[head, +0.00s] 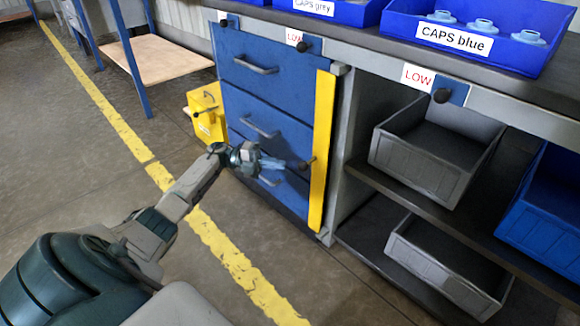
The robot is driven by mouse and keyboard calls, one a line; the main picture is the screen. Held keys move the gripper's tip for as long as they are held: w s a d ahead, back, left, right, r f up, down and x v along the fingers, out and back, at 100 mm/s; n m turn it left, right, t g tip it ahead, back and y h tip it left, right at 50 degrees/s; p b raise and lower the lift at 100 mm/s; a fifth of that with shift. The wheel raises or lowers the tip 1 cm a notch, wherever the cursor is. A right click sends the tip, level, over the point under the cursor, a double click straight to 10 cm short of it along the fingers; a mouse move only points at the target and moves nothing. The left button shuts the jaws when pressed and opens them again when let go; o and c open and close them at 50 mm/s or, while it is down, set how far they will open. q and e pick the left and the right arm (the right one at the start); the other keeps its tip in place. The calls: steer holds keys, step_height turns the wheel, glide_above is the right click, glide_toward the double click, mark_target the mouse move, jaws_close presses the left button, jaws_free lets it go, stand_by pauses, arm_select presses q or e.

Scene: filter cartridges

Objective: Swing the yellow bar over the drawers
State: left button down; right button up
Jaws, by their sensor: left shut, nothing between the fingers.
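The yellow bar (321,150) stands upright along the right edge of the blue drawer unit, with a dark knob (303,166) at its lower middle. The blue drawers (262,92) are stacked under the bench, each with a grey handle, and look closed. My left gripper (285,164) is shut and empty in front of the lower drawers. Its tips point right, towards the knob; I cannot tell whether they touch it. My right gripper is out of view.
A yellow box (207,112) stands on the floor left of the drawers. Grey bins (420,170) sit on shelves to the right. Blue caps bins (470,60) stand on the bench top. The floor (95,180) on the left is clear, with a yellow line.

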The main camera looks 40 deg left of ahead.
arm_select(q)
steer(key=shift+s+a+r, duration=0.1)
steer(key=shift+s+a, duration=0.1)
steer(key=shift+a, duration=0.9)
steer(key=shift+s+a+r, duration=0.1)
steer(key=shift+s+a, duration=0.1)
steer(key=shift+a, duration=0.85)
